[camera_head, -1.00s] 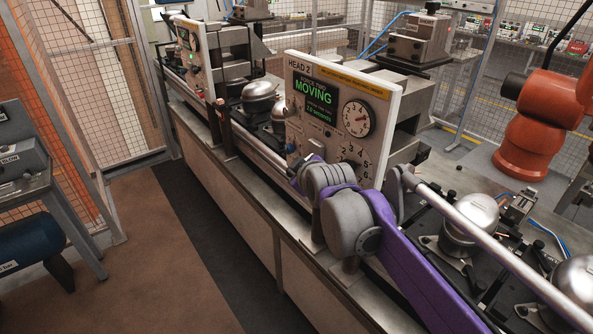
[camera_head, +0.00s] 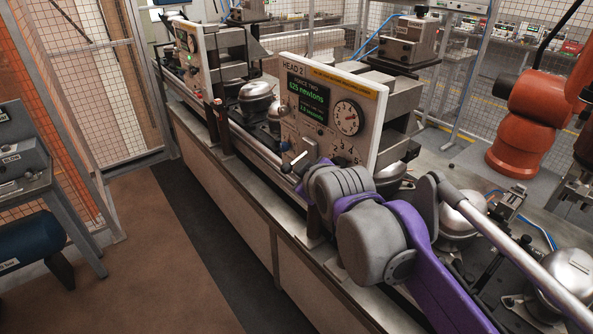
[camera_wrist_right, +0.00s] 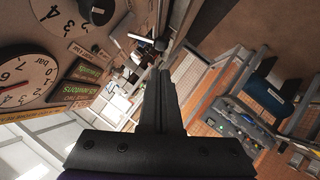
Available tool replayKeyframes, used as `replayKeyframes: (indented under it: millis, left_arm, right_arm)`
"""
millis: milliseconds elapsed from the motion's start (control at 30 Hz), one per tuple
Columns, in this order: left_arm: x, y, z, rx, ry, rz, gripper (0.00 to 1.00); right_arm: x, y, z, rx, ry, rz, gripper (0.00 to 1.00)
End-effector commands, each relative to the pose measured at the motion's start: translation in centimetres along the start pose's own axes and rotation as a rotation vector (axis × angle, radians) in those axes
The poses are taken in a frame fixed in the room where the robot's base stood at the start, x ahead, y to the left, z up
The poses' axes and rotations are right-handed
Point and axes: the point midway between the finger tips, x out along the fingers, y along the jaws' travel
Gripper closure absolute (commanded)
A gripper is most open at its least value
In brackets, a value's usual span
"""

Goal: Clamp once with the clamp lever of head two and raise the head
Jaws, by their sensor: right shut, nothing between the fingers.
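The head two panel (camera_head: 333,115) stands upright on the bench in the head view, with a green screen (camera_head: 307,100) that appears to read 625 newtons and a round dial (camera_head: 346,118). A small lever (camera_head: 298,160) with a dark end sticks out at its lower left. In the right wrist view a silver stem with a black knob (camera_wrist_right: 160,43) shows just beyond the fingertips. My right gripper (camera_wrist_right: 153,75) is shut and empty, apparently apart from that knob. In the head view my wrist hides its fingers. My left gripper is not in view.
Another head (camera_head: 193,60) stands farther along the bench. Silver compressors (camera_head: 257,98) sit on the line behind a rail. An orange robot arm (camera_head: 525,130) stands at the right.

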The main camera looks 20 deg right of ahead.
Motion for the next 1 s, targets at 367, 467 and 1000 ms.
replayKeyframes:
  millis: [367, 467, 1000]
  left_arm:
    - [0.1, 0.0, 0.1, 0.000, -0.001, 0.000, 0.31]
    - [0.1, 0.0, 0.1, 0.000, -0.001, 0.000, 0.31]
    - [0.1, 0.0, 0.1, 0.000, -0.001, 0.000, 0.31]
  right_arm:
    - [-3.0, -0.1, 0.0, -0.001, 0.000, 0.000, 1.00]
    - [-3.0, -0.1, 0.0, -0.001, 0.000, 0.000, 1.00]
    - [-5.2, -11.0, 15.5, 0.367, -0.286, -0.129, 1.00]
